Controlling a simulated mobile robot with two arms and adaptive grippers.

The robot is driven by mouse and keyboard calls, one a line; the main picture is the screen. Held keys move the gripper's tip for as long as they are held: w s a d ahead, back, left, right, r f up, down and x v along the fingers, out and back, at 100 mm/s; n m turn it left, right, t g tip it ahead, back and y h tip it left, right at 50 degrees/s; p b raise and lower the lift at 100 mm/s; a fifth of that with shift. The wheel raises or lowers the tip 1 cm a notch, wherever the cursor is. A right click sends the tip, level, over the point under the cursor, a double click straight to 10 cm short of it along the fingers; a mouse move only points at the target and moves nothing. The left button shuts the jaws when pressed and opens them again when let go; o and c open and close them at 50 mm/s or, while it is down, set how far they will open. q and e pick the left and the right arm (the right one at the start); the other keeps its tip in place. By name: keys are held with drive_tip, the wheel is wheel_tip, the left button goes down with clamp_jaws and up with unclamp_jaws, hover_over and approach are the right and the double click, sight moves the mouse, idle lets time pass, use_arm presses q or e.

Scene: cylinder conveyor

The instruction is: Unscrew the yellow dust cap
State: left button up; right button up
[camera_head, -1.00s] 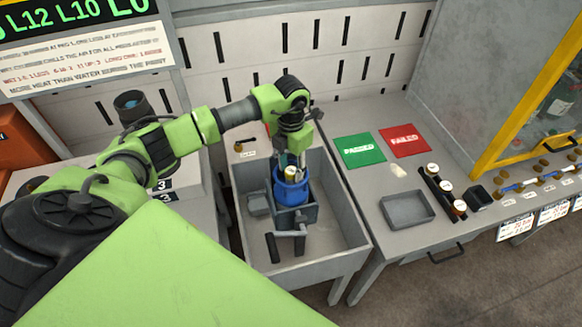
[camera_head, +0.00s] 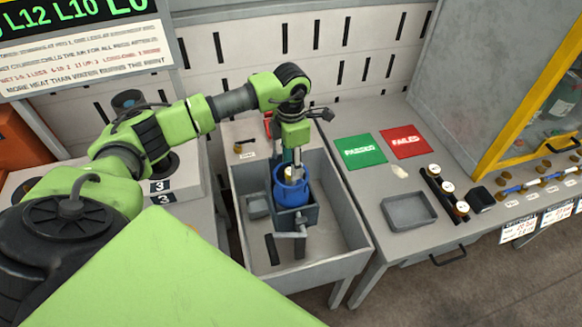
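A blue cylinder (camera_head: 291,193) stands upright in a grey holder in the grey bin. Its yellow dust cap (camera_head: 289,171) shows only as a small patch at the top, mostly hidden by the gripper. My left gripper (camera_head: 292,170) points down at the top of the cylinder, its fingers at the cap. The fingers are too small and partly hidden to tell whether they touch or grip the cap. My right gripper is not in view.
The grey bin (camera_head: 347,227) has walls around the cylinder and its holder. To the right lie a green PASSED mat (camera_head: 362,151), a red FAILED mat (camera_head: 405,142) and an empty grey tray (camera_head: 409,211). Several small capped parts stand at the table's right.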

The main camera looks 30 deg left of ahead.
use_arm(q)
drive_tip(key=shift+f+m, duration=0.1)
drive_tip(key=shift+m, duration=0.3)
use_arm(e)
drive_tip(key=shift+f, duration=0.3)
use_arm(q)
drive_tip(key=shift+f+m+b, duration=0.1)
drive_tip(key=shift+m+b, duration=0.6)
drive_tip(key=shift+m, duration=0.2)
drive_tip(key=shift+m+b, duration=0.4)
drive_tip(key=shift+m, duration=0.2)
drive_tip(key=shift+m+b, duration=0.6)
drive_tip(key=shift+m, duration=0.6)
drive_tip(key=shift+r+m, duration=0.2)
drive_tip(key=shift+m, duration=0.2)
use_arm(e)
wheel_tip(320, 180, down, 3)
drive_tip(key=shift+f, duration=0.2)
